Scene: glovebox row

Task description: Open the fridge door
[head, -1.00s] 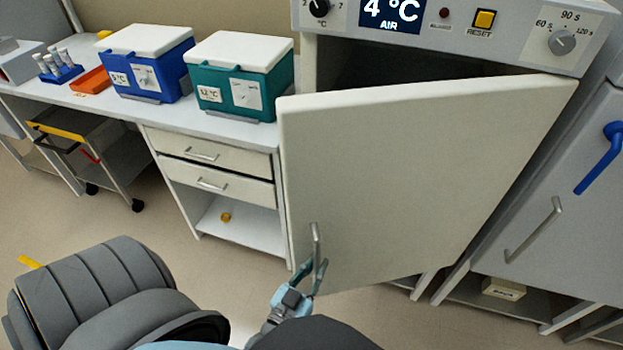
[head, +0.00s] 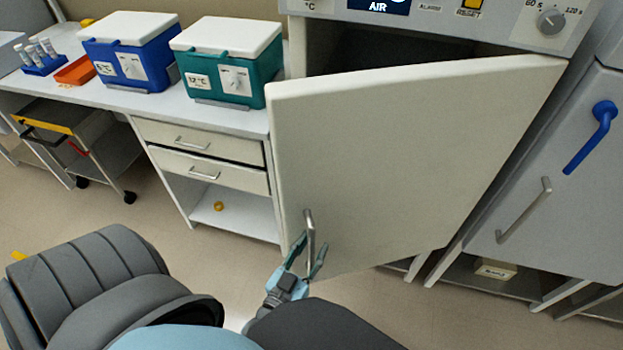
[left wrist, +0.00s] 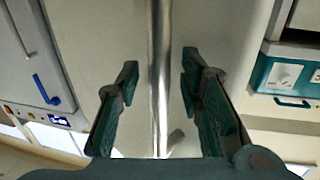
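The fridge door (head: 400,160) is a large cream panel standing partly open, hinged on its right, with a dark gap above its top edge. Its metal bar handle (head: 310,235) is near the lower left edge. My left gripper (head: 308,258) is at the handle with its fingers spread. In the left wrist view the handle (left wrist: 160,70) runs between the two teal fingers of my left gripper (left wrist: 160,85), with a gap on both sides. My right gripper is not in view.
A white drawer unit (head: 205,160) stands left of the door under a counter with a teal cool box (head: 258,75) and a blue cool box (head: 130,80). A trolley (head: 105,150) is further left. A grey cabinet door (head: 590,190) stands at right. Floor is clear before the drawers.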

